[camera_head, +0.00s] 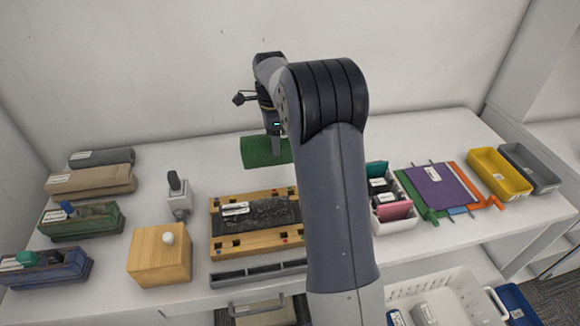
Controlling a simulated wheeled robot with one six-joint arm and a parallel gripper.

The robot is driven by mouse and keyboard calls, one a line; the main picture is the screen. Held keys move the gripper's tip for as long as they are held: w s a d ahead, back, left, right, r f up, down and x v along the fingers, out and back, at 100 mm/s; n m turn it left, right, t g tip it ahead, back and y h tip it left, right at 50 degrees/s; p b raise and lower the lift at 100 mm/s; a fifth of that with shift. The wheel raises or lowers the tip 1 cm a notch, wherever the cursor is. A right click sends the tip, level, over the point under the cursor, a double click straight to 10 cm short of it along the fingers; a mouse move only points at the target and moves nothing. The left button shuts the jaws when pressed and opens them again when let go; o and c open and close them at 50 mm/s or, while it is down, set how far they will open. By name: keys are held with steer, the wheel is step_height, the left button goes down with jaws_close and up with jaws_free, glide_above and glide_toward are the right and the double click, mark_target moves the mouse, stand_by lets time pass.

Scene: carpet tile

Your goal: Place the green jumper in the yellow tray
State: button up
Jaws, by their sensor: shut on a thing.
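A green piece (257,151), rounded like a roll or folded cloth, is at my gripper near the back middle of the table. It is the likeliest green jumper, though its exact kind is hard to tell. My gripper (273,152) points down and is shut on it; the fingertips show poorly. My arm hides its right end, and I cannot tell whether it touches the table. The yellow tray (525,188) is at the far right and looks empty. My gripper is well to its left.
A grey tray (545,180) adjoins the yellow one. A purple square (433,186) with coloured strips and a white bin (403,185) of coloured pieces lie between. A slotted wooden board (228,247), a wooden box (160,258) and several boxes stand left. The table's back strip is mostly clear.

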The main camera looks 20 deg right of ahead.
step_height(320, 180, down, 9)
steer(key=shift+s+r+p, duration=0.1)
steer(key=shift+r+p, duration=0.1)
steer(key=shift+p, duration=0.5)
steer(key=shift+f, duration=0.1)
steer(key=o, duration=1.2)
